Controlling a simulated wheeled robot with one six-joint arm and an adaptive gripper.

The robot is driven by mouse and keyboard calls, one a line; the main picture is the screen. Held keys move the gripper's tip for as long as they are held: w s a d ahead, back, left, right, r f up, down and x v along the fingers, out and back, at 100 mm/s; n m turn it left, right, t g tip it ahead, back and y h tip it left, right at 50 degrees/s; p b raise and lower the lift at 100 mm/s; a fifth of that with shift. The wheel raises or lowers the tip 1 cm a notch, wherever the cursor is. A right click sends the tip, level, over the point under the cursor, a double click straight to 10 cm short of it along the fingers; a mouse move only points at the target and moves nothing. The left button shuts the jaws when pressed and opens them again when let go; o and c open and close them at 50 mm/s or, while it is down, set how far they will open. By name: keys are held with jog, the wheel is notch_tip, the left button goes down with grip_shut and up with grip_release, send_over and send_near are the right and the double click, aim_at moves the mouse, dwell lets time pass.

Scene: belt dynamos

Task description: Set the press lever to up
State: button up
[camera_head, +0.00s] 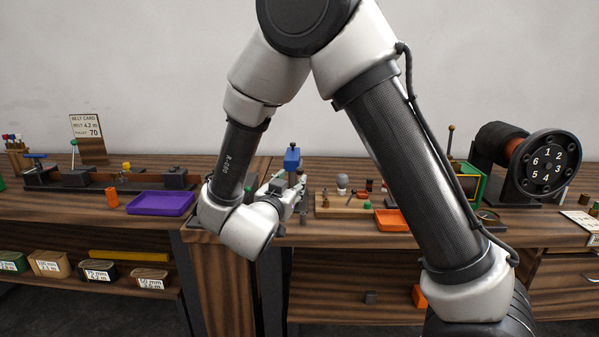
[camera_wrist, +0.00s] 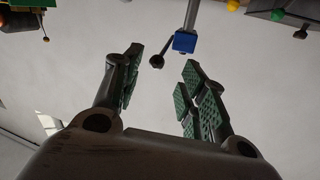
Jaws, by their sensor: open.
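The press shows in the head view as a blue block (camera_head: 292,158) on an upright post at the middle of the bench. In the wrist view its blue block (camera_wrist: 185,41) sits on a grey rod (camera_wrist: 192,14) near the top of the picture. The press lever (camera_wrist: 157,61), a short dark arm with a round knob, slants from beside the block toward the space between my fingertips. My gripper (camera_wrist: 163,62) is open, its green-padded fingers apart. I cannot tell whether it touches the knob. In the head view my gripper (camera_head: 287,190) is at the press, partly hiding it.
A purple tray (camera_head: 160,203) lies left of my wrist. A wooden board (camera_head: 345,205) with small parts and an orange tray (camera_head: 391,221) are to the right. A numbered dial (camera_head: 549,162) stands far right. My arm blocks some of the bench.

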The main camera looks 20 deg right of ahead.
aim_at(298, 172)
jog(key=x, duration=0.5)
jog(key=r+x, duration=0.1)
jog(key=x, duration=0.2)
jog(key=shift+s+d, duration=0.15)
jog(key=shift+c, duration=0.2)
grip_shut()
